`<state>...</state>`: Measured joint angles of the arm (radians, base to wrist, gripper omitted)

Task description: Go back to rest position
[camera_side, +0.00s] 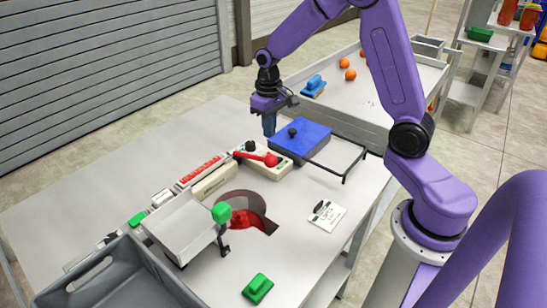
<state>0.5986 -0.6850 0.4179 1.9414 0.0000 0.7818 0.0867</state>
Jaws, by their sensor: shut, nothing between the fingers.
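My gripper (269,124) is at the end of my purple arm, pointing down above the far part of the grey table (70,195). Its fingers are shut with nothing between them. It is just left of a blue block-like lid with a black knob (305,138) and appears apart from it, though the exact gap is hard to tell. A cream box with a red lever (262,158) sits in front of the gripper.
A green block (257,288), a white card (327,215) and a grey bin (120,285) are nearer. A cart with orange balls (350,75) stands behind.

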